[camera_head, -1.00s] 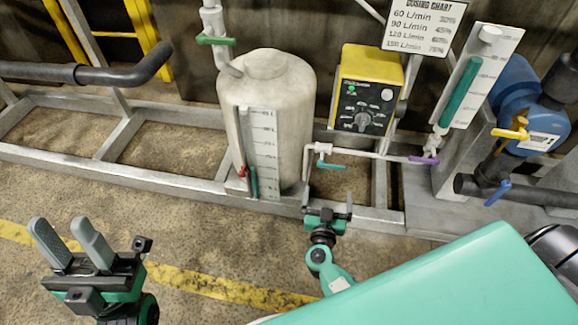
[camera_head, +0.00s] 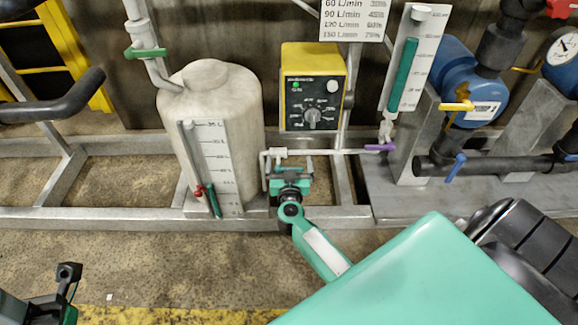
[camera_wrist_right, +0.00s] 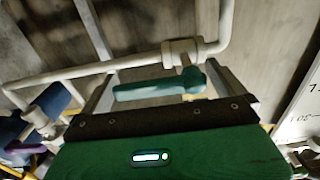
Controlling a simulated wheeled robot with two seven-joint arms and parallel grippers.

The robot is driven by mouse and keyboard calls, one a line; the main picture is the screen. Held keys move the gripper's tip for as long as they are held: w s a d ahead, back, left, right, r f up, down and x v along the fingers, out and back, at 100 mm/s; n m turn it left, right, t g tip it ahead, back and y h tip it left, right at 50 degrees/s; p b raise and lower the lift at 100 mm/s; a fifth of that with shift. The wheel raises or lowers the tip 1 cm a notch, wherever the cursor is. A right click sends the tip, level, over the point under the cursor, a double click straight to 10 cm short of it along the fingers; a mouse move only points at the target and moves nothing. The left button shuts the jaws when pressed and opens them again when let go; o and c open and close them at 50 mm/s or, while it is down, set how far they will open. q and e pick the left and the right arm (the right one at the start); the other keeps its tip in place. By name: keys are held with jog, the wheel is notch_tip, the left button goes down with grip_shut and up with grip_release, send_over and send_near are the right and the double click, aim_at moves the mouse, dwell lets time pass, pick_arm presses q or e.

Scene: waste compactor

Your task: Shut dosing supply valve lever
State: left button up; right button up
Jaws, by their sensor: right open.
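A teal valve lever (camera_wrist_right: 158,90) sits under a white valve body (camera_wrist_right: 183,50) on a thin pale pipe in the right wrist view. It points left, roughly along the pipe. My right gripper (camera_head: 289,165) is open in front of this valve, below the dosing box, and hides most of the lever in the head view. In the wrist view the lever lies between its two fingers (camera_wrist_right: 163,85); contact cannot be told.
The white tank (camera_head: 215,115) with its gauge and red lever (camera_head: 198,191) stands left. The yellow dosing box (camera_head: 312,88) is behind. A purple lever (camera_head: 380,147), yellow lever (camera_head: 457,106) and blue lever (camera_head: 456,167) are right. A metal frame runs along the floor.

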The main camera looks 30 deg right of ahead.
jog(key=shift+w+d, duration=0.1)
jog(key=shift+c, duration=0.4)
jog(key=c, duration=1.2)
